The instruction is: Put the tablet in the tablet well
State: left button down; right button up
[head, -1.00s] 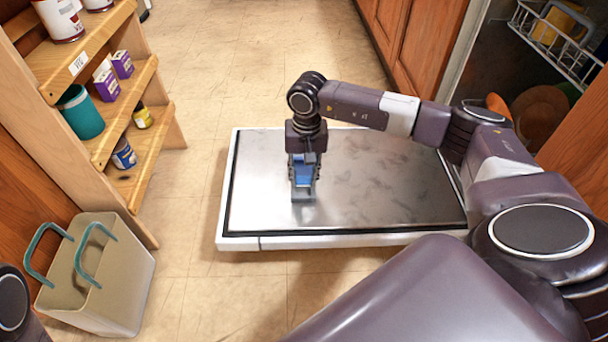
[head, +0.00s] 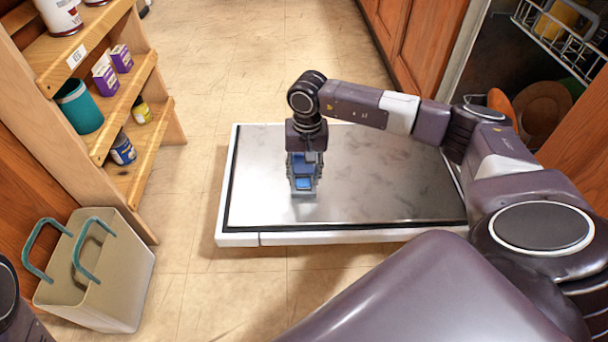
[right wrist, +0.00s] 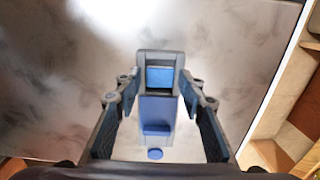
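The tablet, a blue block (head: 303,184), appears to lie inside the grey frame of the tablet well. The right wrist view shows the tablet (right wrist: 160,78) enclosed by the frame of the well (right wrist: 159,55). My right gripper (head: 304,178) points down over this unit. Its fingers stand apart on both sides, with a gap between them and the tablet. Whether the tablet sits fully down is hard to tell. My left gripper is out of view.
The well is on a flat, open metal door (head: 400,180) with a white rim. A wooden shelf (head: 150,150) with cans, boxes and jars stands at the left. A beige bin (head: 115,285) with teal handles stands in front of it. Tiled floor around is clear.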

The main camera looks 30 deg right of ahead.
jog(key=shift+o, duration=0.9)
notch_tip(320, 180, up, 12)
jog(key=shift+s+d, duration=0.15)
jog(key=shift+d, duration=0.05)
